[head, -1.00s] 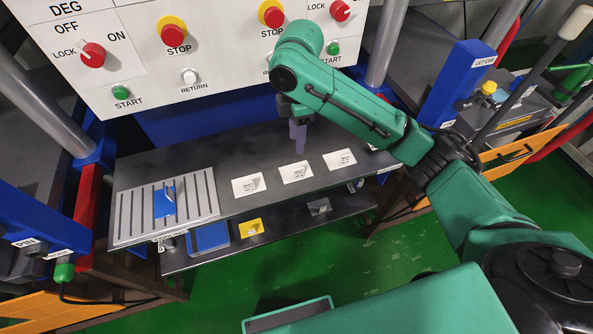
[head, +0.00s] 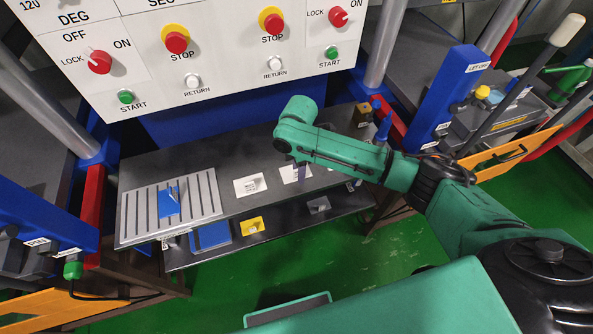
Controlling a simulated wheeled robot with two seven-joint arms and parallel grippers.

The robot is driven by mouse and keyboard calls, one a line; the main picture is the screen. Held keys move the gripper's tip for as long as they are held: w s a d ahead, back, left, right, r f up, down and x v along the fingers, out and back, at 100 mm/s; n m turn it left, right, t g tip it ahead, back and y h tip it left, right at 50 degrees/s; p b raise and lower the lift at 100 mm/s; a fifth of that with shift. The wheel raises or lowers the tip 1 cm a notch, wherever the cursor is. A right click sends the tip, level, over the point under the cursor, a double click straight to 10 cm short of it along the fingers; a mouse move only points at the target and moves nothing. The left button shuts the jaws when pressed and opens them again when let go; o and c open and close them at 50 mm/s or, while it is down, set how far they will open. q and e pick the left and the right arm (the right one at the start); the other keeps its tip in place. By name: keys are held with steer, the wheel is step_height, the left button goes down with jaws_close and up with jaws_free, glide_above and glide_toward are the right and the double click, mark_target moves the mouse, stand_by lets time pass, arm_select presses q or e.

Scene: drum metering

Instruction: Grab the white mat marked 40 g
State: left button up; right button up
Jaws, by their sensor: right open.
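White mats lie in a row on the dark shelf (head: 228,165). The left mat (head: 250,185) is in plain view. The middle mat (head: 288,175) is partly covered by my right gripper (head: 301,176). A third mat, further right, is mostly hidden behind my right arm. The print on the mats is too small to read, so I cannot tell which is marked 40 g. My right gripper points down over the middle mat, with its jaws open and no mat seen in them. I cannot tell whether it touches the mat. My left gripper is out of view.
A slatted grey tray (head: 140,212) with a blue piece (head: 169,203) is on the left of the shelf. A lower shelf holds a blue mat (head: 211,236), a yellow piece (head: 252,226) and a grey one (head: 319,205). The control panel (head: 215,60) rises behind.

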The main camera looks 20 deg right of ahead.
jaws_close()
